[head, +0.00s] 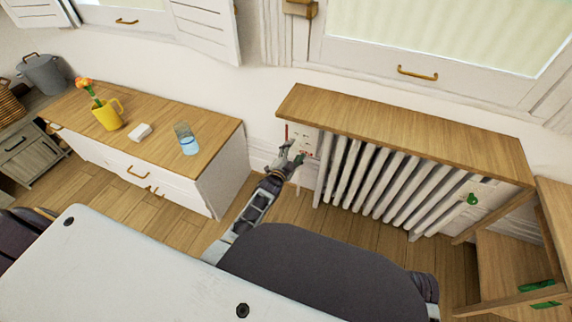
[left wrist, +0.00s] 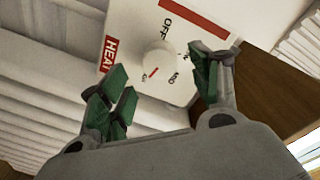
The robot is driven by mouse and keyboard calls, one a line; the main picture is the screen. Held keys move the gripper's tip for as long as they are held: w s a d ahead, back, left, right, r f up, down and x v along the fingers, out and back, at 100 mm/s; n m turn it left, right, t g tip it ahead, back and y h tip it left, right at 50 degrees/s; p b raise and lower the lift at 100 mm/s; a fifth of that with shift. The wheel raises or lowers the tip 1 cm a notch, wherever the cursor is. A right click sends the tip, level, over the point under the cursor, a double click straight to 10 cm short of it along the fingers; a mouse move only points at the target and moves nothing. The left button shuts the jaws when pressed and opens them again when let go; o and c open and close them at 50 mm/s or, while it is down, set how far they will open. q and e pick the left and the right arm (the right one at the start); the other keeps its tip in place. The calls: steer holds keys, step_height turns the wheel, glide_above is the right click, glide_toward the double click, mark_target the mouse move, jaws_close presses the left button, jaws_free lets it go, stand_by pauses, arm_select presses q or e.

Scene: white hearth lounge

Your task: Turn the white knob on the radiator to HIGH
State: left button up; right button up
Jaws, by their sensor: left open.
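The white round knob (left wrist: 158,58) sits on a white control panel (left wrist: 190,25) with a red HEAT label, a red bar and the words OFF and MID. A short red mark shows at the knob's lower edge; the small lettering beside it is unclear. My left gripper (left wrist: 162,82) is open, its green-padded fingers on either side of the view, with the knob between and just beyond the tips. I cannot tell whether they touch it. In the head view my left gripper (head: 298,154) is at the left end of the radiator (head: 372,178), partly covering the panel.
A wooden shelf (head: 400,128) overhangs the radiator. A green valve (head: 472,199) is at its right end. Bare floor lies between cabinet and radiator.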

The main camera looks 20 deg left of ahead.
arm_select(q)
steer(key=s, duration=0.7)
steer(key=shift+s+a, duration=0.3)
steer(key=shift+s, duration=0.1)
steer(key=shift+r, duration=0.1)
stand_by(0.6)
